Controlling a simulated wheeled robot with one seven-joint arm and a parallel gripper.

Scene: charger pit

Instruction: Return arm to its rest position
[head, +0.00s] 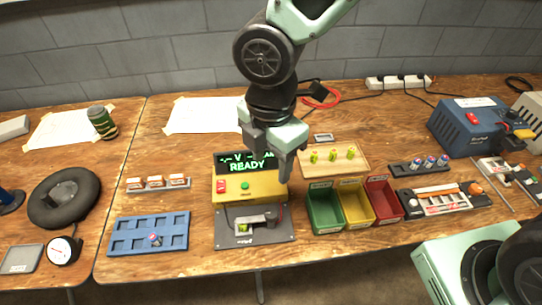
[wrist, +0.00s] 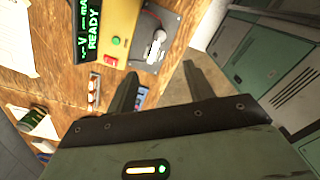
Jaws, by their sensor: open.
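My arm reaches in from the top of the head view. The gripper is open and empty. The tester and its grey test bed (wrist: 155,38) also show in the wrist view, to the upper left. My gripper partly covers the tester's screen in the head view.
A green bin (head: 325,225), a yellow bin and a red bin stand right of the tester. A wooden block (head: 350,170) with small yellow-green cells is behind them. A blue tray (head: 120,238) lies at left. A blue charger box (head: 465,130) stands at right.

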